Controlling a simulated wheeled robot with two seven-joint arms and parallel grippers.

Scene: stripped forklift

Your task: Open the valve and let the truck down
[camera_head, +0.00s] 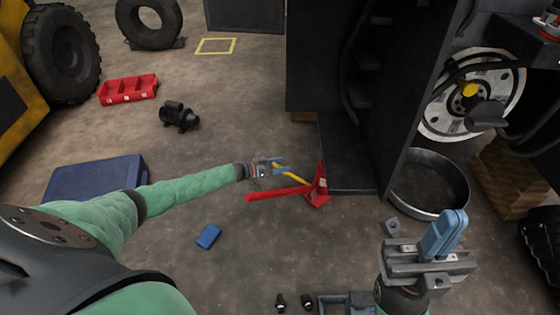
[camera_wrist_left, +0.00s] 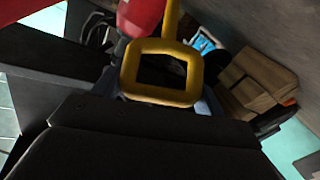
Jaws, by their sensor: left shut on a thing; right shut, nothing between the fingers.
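A red jack (camera_head: 320,187) stands on the floor at the edge of the dark truck body (camera_head: 345,150). Its red handle bar (camera_head: 272,194) points left. A yellow valve lever (camera_head: 292,175) rises from the jack toward my left gripper (camera_head: 278,166), which is shut on its end. In the left wrist view the lever ends in a yellow rectangular loop (camera_wrist_left: 128,78) close to the camera, with the red jack part (camera_wrist_left: 140,14) behind it; the fingertips are mostly hidden there. My right gripper (camera_head: 443,233) is shut and empty, in the air at the lower right.
A round metal pan (camera_head: 428,184) and wooden blocks (camera_head: 515,175) lie right of the truck body. A blue box (camera_head: 95,178), a black motor (camera_head: 179,116), a red tray (camera_head: 128,89) and a small blue item (camera_head: 209,236) lie left. Floor around the jack handle is clear.

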